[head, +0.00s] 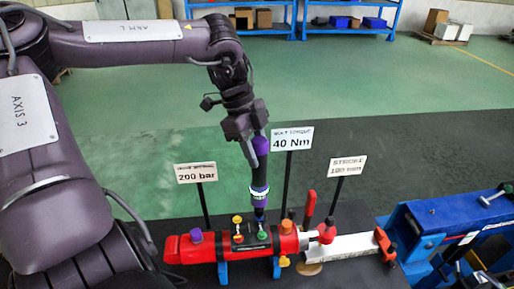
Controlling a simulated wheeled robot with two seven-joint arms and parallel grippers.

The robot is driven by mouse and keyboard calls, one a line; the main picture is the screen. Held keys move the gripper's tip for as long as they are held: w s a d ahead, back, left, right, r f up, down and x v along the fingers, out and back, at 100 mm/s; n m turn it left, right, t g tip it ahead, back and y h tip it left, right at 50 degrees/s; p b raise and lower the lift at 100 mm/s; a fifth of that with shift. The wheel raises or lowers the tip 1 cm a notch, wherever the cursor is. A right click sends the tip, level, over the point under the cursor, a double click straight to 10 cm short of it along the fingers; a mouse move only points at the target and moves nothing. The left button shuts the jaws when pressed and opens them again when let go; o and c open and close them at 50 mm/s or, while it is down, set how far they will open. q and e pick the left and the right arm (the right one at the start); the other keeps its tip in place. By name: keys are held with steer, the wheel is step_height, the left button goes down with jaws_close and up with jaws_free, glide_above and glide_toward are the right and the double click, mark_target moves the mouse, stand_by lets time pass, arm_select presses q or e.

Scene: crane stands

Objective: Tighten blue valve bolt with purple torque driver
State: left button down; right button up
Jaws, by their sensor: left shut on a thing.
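My left gripper (252,133) is shut on the purple torque driver (260,176), near its top. The driver hangs almost upright, with a dark shaft and a purple and white band low down. Its tip is at the back edge of the black valve block (250,242) on the red cylinder (208,251). I cannot tell whether the tip touches a bolt. No blue bolt shows clearly; the driver tip may hide it. Orange and green caps (262,235) sit on the block. My right gripper is not in view.
Signs on posts read 200 bar (196,173), 40 Nm (292,139) and stroke (347,166), close behind the cylinder. A red-handled tool (309,203) stands right of the block. A blue clamp-like frame (420,232) is at right. Dark table surface behind is clear.

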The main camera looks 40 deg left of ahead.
mark_target(258, 139)
arm_select(q)
steer(key=shift+f+b, duration=0.5)
steer(key=shift+f, duration=0.25)
stand_by(0.5)
steer(key=shift+f+p, duration=0.25)
steer(key=shift+p, duration=0.2)
stand_by(3.5)
steer(key=shift+r, duration=0.15)
steer(key=shift+r+p, duration=2.1)
steer(key=shift+r, duration=0.4)
